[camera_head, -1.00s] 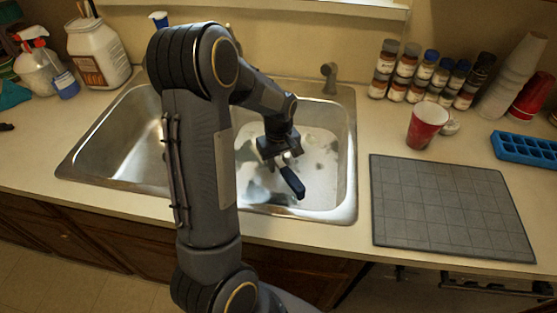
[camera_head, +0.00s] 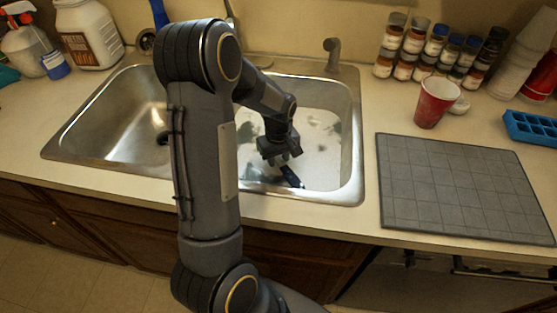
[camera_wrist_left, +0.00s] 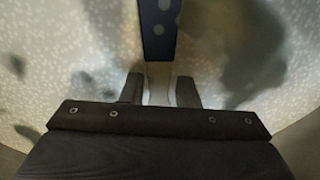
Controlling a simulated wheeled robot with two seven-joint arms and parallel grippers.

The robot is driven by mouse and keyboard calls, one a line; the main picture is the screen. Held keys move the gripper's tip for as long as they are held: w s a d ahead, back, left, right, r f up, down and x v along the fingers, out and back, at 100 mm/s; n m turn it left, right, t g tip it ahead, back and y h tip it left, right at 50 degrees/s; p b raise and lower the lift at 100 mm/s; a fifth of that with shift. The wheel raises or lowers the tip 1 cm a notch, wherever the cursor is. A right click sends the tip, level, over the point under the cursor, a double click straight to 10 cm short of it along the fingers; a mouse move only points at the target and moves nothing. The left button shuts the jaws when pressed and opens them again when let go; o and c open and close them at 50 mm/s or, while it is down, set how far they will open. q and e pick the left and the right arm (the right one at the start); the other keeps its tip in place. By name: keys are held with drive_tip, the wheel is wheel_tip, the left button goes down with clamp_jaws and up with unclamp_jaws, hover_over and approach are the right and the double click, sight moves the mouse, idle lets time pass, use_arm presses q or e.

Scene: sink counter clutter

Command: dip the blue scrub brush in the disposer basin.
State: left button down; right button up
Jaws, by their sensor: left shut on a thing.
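My left gripper (camera_head: 285,161) reaches down into the right-hand basin (camera_head: 352,165) of the double sink. It is shut on the blue scrub brush (camera_head: 291,177), whose dark blue end sticks out below the fingers toward the basin's front. In the left wrist view the brush's dark blue part (camera_wrist_left: 158,32) extends away from the fingers (camera_wrist_left: 159,92), with a paler part between them. The basin holds a pale, cloudy, speckled surface with dark patches. I cannot tell whether the brush touches it. My right gripper is out of view.
The left-hand basin (camera_head: 110,135) is empty with a dark drain. A grey mat (camera_head: 460,185), a red cup (camera_head: 435,102) and several spice jars (camera_head: 412,45) are to the right. A white jug (camera_head: 88,33) is at back left.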

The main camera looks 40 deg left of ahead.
sight(279, 164)
use_arm(q)
drive_tip(key=shift+s+d, duration=0.1)
idle(0.6)
drive_tip(key=shift+s+d, duration=0.3)
drive_tip(key=shift+s, duration=0.05)
drive_tip(key=shift+w+a, duration=0.15)
drive_tip(key=shift+w+a, duration=0.25)
drive_tip(key=shift+w, duration=0.05)
idle(0.4)
drive_tip(key=shift+s+d, duration=0.4)
drive_tip(key=shift+s, duration=0.05)
wheel_tip(279, 164, up, 19)
drive_tip(key=p, duration=1.5)
